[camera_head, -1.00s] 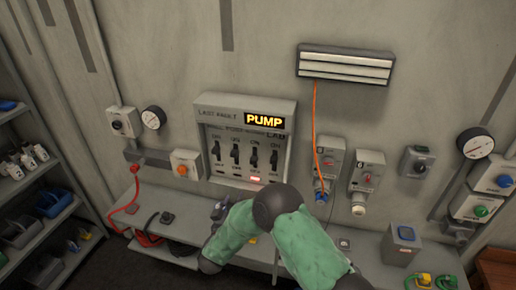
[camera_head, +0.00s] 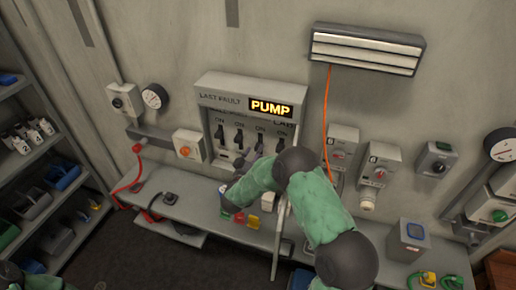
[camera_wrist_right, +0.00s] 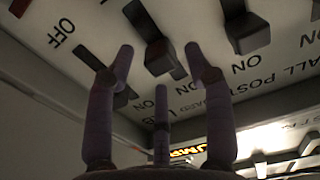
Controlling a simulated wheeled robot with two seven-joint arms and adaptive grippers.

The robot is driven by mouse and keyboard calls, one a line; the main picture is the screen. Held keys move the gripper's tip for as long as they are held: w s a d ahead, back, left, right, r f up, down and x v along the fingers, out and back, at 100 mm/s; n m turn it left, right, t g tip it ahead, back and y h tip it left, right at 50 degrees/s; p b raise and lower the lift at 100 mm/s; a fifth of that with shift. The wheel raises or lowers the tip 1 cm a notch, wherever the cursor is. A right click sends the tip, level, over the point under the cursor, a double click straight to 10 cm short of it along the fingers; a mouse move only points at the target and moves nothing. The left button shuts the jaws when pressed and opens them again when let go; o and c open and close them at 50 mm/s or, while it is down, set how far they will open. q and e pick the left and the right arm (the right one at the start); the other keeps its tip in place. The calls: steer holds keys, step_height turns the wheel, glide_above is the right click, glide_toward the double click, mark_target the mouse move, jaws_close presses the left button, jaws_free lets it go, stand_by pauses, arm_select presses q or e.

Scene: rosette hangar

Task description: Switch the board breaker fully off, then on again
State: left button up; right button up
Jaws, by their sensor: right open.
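The breaker board (camera_head: 208,90) is a pale box on the wall with a lit PUMP sign (camera_head: 271,108). Its row of dark levers (camera_head: 239,138) has ON labels above. My right gripper (camera_head: 242,160) is at the board's lower left part, largely hidden behind my own arm. In the right wrist view my gripper (camera_wrist_right: 158,52) is open, with a dark lever (camera_wrist_right: 158,56) between and beyond its fingertips. Contact cannot be told. Other levers (camera_wrist_right: 245,28) stand beside it, with ON and OFF lettering on the panel. My left gripper is not in view.
A bench (camera_head: 190,212) runs below the board, with a red cable (camera_head: 128,182) at its left. An orange push button (camera_head: 187,145) is left of the board. Socket boxes (camera_head: 380,165) and an orange cord (camera_head: 327,110) are right of it. Shelves (camera_head: 60,185) stand far left.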

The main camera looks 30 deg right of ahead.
steer(key=x, duration=0.2)
steer(key=shift+w+d, duration=0.2)
steer(key=shift+d, duration=0.1)
steer(key=shift+a, duration=0.1)
jaws_close()
